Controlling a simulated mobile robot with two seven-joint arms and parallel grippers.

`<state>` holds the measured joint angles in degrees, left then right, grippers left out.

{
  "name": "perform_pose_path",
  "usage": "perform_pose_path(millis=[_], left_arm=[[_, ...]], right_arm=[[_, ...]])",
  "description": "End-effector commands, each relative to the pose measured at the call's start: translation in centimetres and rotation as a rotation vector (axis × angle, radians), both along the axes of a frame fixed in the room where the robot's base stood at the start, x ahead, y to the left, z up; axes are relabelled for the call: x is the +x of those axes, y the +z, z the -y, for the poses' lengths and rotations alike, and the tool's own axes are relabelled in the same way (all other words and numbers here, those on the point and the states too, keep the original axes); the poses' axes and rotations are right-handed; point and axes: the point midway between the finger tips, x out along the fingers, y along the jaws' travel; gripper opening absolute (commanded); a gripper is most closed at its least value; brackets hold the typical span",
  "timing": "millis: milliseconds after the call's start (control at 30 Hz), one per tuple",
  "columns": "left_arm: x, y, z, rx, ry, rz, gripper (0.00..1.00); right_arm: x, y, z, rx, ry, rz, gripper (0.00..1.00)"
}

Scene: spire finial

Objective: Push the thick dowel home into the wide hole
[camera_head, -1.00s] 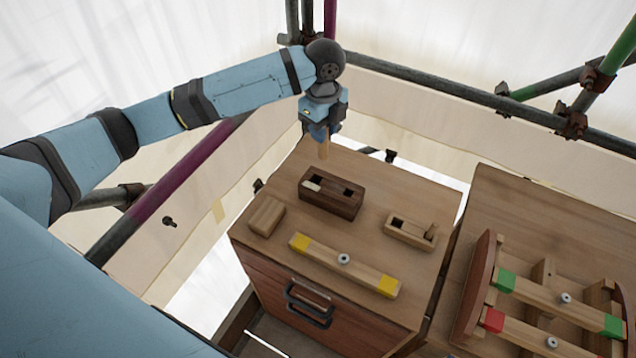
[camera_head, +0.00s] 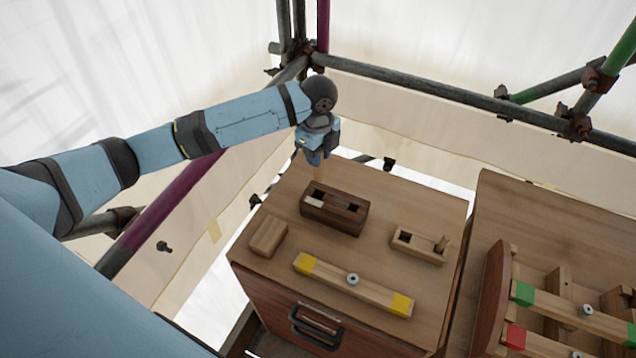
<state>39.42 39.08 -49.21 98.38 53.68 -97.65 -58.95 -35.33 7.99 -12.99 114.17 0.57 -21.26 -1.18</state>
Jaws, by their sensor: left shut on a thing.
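My left gripper (camera_head: 316,158) is shut on a light wooden dowel (camera_head: 319,172) that points down. The dowel's lower end shows just behind the back edge of a dark brown wooden block (camera_head: 345,222). I cannot tell how high the dowel is, or whether it touches the block. The block has two dark openings in its top; a pale piece (camera_head: 313,203) lies at the left opening, and the right opening (camera_head: 352,208) looks empty. Which is the wide hole is unclear. My right gripper is not in view.
On the wooden cabinet top (camera_head: 390,190) stand a small block (camera_head: 268,237), a bar with yellow ends (camera_head: 340,281) and a light wooden holder (camera_head: 419,244). A second bench with bars (camera_head: 565,305) is at right. Scaffold pipes (camera_head: 430,95) run behind.

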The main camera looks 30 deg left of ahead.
Motion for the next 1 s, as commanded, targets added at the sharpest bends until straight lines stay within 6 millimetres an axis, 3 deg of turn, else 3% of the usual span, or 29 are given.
perform_pose_path(millis=[100,233,467,700,1000], left_arm=[[-0.1,-3.1,0.0,0.000,0.000,-0.004,0.00],[-0.1,-5.4,0.0,0.002,0.000,-0.003,0.00],[-0.1,-7.1,0.0,0.001,-0.001,-0.003,0.00],[-0.1,-10.4,0.0,0.001,0.000,-0.003,0.00],[-0.1,-10.9,0.0,0.000,-0.002,-0.001,0.00]], right_arm=[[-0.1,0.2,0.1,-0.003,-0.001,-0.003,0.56],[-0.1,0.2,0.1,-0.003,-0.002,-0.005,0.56],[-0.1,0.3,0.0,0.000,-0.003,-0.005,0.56],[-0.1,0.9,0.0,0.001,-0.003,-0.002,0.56],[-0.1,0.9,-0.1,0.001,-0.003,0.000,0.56]])
